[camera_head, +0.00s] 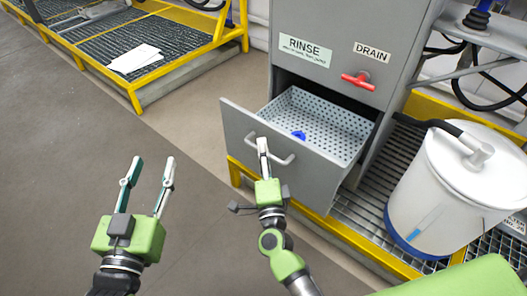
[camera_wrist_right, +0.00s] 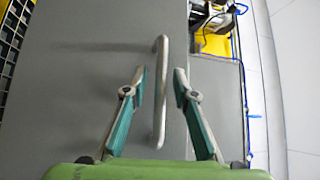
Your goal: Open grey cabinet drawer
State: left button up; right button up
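The grey cabinet (camera_head: 300,17) has its drawer (camera_head: 310,182) pulled out, showing a perforated light tray (camera_head: 325,122) with a small blue item (camera_head: 299,134) inside. A curved metal handle (camera_head: 287,160) is on the drawer front. My right gripper (camera_head: 262,142) is at this handle. In the right wrist view the handle (camera_wrist_right: 160,115) passes between the fingers of my right gripper (camera_wrist_right: 161,70), which stand apart with a gap on each side. My left gripper (camera_head: 153,162) is open and empty, to the left of the drawer above the floor.
A white drum (camera_head: 430,190) with a lid stands on the grating right of the drawer. A red handle (camera_head: 359,80) is on the cabinet below the DRAIN label. A yellow-framed platform (camera_head: 215,45) with papers (camera_head: 134,58) is at the upper left. Floor on the left is clear.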

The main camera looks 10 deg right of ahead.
jog(key=s+a+f, duration=0.1)
jog(key=s, duration=1.1)
jog(key=shift+a+f, duration=0.2)
jog(key=shift+f, duration=0.1)
jog(key=shift+w, duration=0.1)
